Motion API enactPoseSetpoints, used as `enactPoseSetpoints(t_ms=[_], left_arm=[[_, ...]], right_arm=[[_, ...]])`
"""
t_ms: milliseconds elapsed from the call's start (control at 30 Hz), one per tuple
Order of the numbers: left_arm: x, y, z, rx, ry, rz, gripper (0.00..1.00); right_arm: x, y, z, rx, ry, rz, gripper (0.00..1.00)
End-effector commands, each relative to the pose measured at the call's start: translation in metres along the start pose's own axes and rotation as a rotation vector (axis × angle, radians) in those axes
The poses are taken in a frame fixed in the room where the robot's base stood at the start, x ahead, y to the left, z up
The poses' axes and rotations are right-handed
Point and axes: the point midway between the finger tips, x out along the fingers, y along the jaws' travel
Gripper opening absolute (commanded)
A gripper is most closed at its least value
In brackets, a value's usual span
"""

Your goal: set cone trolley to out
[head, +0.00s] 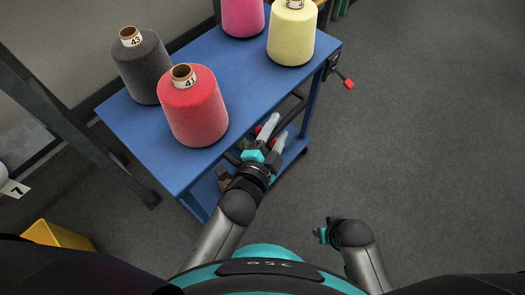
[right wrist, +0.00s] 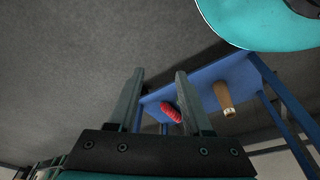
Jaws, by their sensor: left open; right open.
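The cone trolley (head: 222,54) is blue, with yarn cones on its top: a dark grey cone (head: 140,68), a red cone (head: 194,108), a pink cone (head: 242,16) and a yellow cone (head: 291,36). A dark bent handle (head: 299,104) runs along its right side. My left gripper (head: 275,130) is open at that side, with its pale fingers about the handle; I cannot tell whether they touch it. My right gripper (head: 320,234) is open, low and apart from the trolley; its two fingers (right wrist: 160,90) show with nothing between them in the right wrist view.
A small red-ended lever (head: 347,83) sticks out at the trolley's far right corner. A dark post (head: 85,140) stands to its left. A yellow bin (head: 58,236) is at lower left. The grey floor (head: 430,130) on the right is clear.

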Motion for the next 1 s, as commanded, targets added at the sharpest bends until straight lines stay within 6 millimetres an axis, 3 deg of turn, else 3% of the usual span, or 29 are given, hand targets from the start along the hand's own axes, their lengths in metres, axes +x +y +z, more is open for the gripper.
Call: enactPoseSetpoints(t_ms=[700,1000], left_arm=[[-0.115,-0.001,-0.001,-0.001,-0.002,0.003,0.52],[-0.142,0.0,-0.001,0.0,0.0,0.001,0.52]], right_arm=[[0.047,0.019,0.051,-0.013,-0.028,0.026,0.5],[0.054,0.024,0.063,-0.015,-0.028,0.032,0.5]])
